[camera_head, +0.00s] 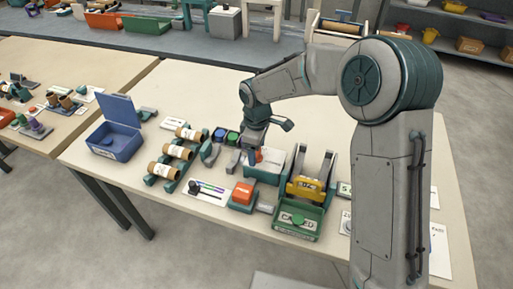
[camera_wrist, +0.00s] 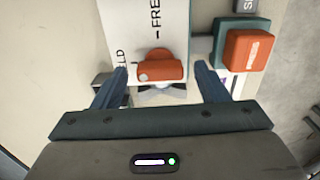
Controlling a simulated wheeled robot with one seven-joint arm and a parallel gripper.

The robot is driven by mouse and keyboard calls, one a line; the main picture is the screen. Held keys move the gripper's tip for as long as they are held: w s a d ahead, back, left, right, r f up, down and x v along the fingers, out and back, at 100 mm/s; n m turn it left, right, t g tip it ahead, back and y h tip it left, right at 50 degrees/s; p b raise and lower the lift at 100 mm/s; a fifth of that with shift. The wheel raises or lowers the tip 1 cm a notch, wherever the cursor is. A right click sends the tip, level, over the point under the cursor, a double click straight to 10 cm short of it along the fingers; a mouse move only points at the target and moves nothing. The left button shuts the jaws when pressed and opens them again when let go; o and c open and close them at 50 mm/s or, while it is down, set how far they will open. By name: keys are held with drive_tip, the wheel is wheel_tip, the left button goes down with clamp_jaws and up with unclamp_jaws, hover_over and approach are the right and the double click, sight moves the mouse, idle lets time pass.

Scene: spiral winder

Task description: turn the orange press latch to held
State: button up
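The orange press latch (camera_wrist: 160,65) shows in the wrist view on a white plate (camera_wrist: 172,20) lettered "FREE" and, partly cut off, "LD". It is a rounded knob with a bar lying crosswise and a pale round spot at its left end. My gripper (camera_wrist: 161,78) is open, with one finger on each side of the latch and a gap to each. In the head view my gripper (camera_head: 246,158) is over the white-topped box (camera_head: 266,172), with a bit of the orange latch (camera_head: 258,155) showing beside the fingers.
An orange block (camera_wrist: 248,50) on a teal base stands close right of the latch in the wrist view; it also shows in the head view (camera_head: 243,193). A green tray (camera_head: 298,222) and yellow part (camera_head: 304,188) stand to the right. Cardboard rolls (camera_head: 177,151) and a blue box (camera_head: 112,140) are left.

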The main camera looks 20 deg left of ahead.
wheel_tip(320, 180, up, 14)
drive_tip(key=b, duration=0.1)
idle(0.5)
drive_tip(key=shift+f, duration=0.1)
drive_tip(key=s+d+r+m+t, duration=0.15)
drive_tip(key=s+d+m, duration=0.45)
drive_tip(key=d, duration=0.6)
drive_tip(key=s+d+r+m+t, duration=0.15)
drive_tip(key=s+d+m, duration=0.45)
drive_tip(key=d, duration=0.6)
drive_tip(key=s+d+f+m, duration=0.3)
drive_tip(key=s+d+m, duration=0.2)
drive_tip(key=s, duration=0.2)
drive_tip(key=shift+s+d, duration=0.3)
drive_tip(key=shift+d, duration=0.1)
